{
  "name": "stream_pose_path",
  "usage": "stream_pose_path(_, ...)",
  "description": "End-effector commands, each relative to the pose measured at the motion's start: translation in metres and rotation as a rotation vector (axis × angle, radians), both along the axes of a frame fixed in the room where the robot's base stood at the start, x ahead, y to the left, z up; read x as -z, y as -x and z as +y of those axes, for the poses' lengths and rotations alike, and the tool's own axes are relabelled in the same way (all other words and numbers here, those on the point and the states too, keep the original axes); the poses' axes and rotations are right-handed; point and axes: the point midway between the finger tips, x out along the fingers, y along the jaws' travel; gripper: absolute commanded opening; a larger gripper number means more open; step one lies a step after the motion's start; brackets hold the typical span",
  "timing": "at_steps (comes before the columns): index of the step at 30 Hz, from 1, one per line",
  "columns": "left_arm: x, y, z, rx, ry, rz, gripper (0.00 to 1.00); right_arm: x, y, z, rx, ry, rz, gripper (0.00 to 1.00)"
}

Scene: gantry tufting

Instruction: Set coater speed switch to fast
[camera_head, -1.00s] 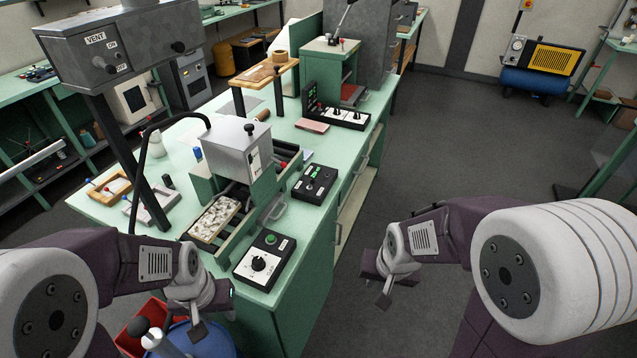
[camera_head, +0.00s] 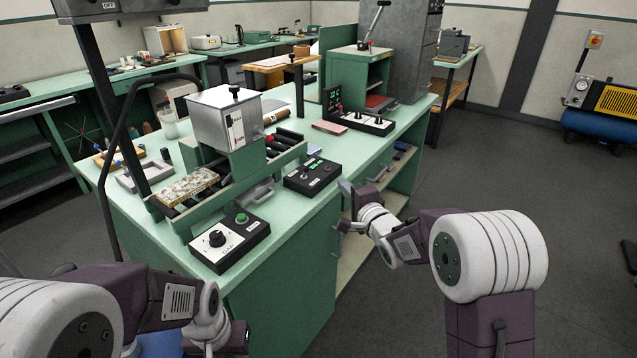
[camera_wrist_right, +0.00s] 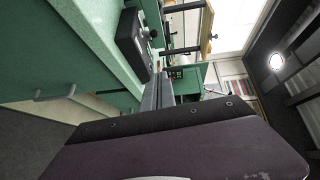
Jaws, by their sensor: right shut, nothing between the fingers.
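A black control box (camera_head: 313,175) with small switches and green indicators lies on the green bench beside the grey hopper machine (camera_head: 228,118). Its lettering is too small to read, so I cannot tell which switch is the coater speed switch or how it is set. My right gripper (camera_head: 347,188) is shut and empty, just right of this box by the bench edge, apart from it. In the right wrist view, the shut fingers (camera_wrist_right: 158,92) point toward a black box (camera_wrist_right: 133,45) with a dark knob. My left gripper (camera_head: 228,342) is low at the front; its jaws are unclear.
A second control box (camera_head: 230,240) with a round dial and green button sits at the bench's front corner. A third box (camera_head: 362,122) with dials stands farther back beside a pink block (camera_head: 329,127).

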Motion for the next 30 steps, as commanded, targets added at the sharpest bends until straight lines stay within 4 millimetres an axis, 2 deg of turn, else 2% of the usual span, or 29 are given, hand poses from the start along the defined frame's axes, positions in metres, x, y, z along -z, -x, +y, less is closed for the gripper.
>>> stream_pose_path(6, -0.001, 0.000, 0.000, 0.000, 0.000, 0.000, 0.36, -0.001, -0.001, 0.000, 0.001, 0.000, 0.001, 0.00)
stream_pose_path(10, -0.001, 0.000, 0.000, 0.000, 0.000, 0.000, 0.36, 0.000, -0.012, 0.004, 0.000, 0.001, 0.000, 0.00)
stream_pose_path(23, 0.001, 0.000, 0.000, 0.000, 0.000, 0.000, 0.36, 0.009, -0.096, 0.036, 0.001, 0.001, 0.001, 0.00)
stream_pose_path(25, 0.006, 0.000, 0.000, 0.000, 0.000, 0.000, 0.36, 0.010, -0.092, 0.051, -0.003, 0.000, 0.000, 0.00)
stream_pose_path(30, 0.008, 0.000, 0.000, 0.000, 0.000, 0.000, 0.36, 0.010, -0.090, 0.069, 0.000, -0.001, 0.000, 0.00)
